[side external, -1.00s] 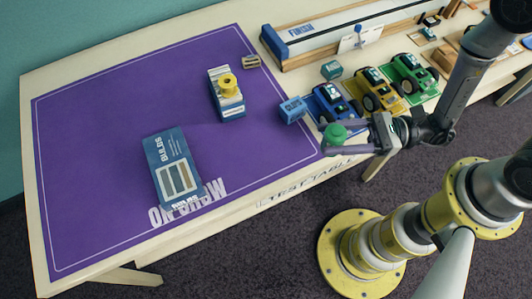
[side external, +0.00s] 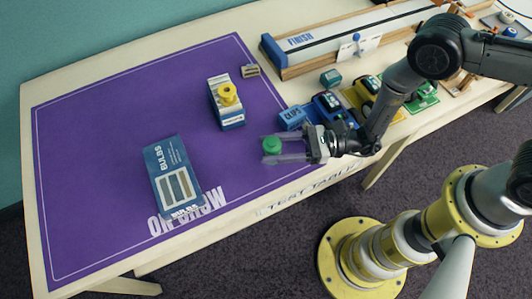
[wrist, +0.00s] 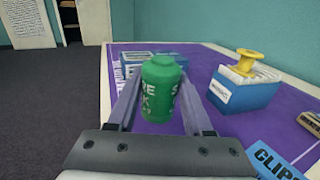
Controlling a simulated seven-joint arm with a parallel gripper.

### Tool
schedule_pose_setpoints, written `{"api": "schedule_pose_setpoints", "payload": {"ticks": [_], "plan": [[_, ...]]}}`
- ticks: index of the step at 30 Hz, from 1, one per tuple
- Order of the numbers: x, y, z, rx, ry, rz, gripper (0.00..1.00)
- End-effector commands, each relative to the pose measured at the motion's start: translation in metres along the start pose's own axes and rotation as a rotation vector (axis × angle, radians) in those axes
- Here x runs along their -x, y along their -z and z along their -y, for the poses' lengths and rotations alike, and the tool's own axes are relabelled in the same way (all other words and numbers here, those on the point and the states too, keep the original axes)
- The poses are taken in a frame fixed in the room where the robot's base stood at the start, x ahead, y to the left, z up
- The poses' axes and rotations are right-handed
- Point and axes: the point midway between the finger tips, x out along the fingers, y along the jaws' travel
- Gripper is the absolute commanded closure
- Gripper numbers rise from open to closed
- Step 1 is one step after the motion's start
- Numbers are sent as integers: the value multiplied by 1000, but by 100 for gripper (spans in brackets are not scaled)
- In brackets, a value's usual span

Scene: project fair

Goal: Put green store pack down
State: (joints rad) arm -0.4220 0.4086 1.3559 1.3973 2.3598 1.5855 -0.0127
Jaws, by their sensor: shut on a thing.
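The green store pack (side external: 272,146) is a small green cylinder with pale lettering. My gripper (side external: 273,151) is shut on it, with a finger on each side. In the wrist view the pack (wrist: 161,88) stands upright between the two fingers (wrist: 160,100). In the side view it appears over the right part of the purple mat (side external: 110,120); its height above the mat is hard to tell. Its underside is hidden in the wrist view.
A blue bulbs box (side external: 172,175) lies on the mat to the left. A blue-and-white box (side external: 227,112) with a yellow spool (side external: 228,94) on top stands behind. A blue clips box (side external: 293,118) and toy cars (side external: 329,104) are at the right. The mat's left part is clear.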

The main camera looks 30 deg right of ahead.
Motion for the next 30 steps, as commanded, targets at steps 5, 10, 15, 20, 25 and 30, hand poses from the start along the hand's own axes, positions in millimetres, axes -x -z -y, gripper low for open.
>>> {"api": "schedule_pose_setpoints", "payload": {"ticks": [5,10,15,20,25,30], "plan": [[-6,8,3,0,1,0,100],[-16,25,7,-2,0,-2,100],[-15,43,8,-1,1,0,100],[-15,46,8,1,1,1,100],[-15,46,8,1,1,1,100],[-15,50,8,0,1,0,100]]}}
